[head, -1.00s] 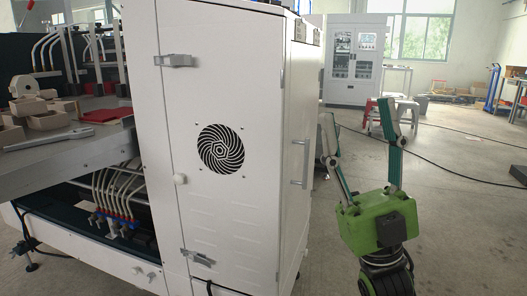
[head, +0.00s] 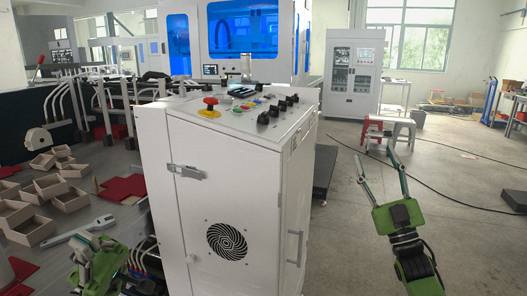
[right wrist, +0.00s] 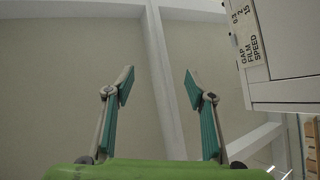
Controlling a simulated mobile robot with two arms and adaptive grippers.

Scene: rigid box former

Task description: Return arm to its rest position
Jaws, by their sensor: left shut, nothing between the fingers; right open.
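My right gripper (head: 379,162) is raised in the right part of the head view, to the right of the white control cabinet. Its two fingers stand apart with nothing between them. In the right wrist view the same gripper (right wrist: 158,80) is open and empty, with pale wall and beams behind it. My left gripper (head: 92,243) is at the lower left of the head view, left of the cabinet and near the grey wrench-like tool. It is shut and holds nothing that I can see. Part of its arm is cut off by the picture edge.
The white cabinet (head: 222,190) stands between my arms, with a red emergency button (head: 209,106) on top. Several cardboard trays (head: 45,188) and the grey tool (head: 70,230) lie at the left. Stools (head: 389,130) stand behind my right gripper. Open floor (head: 450,190) lies at the right.

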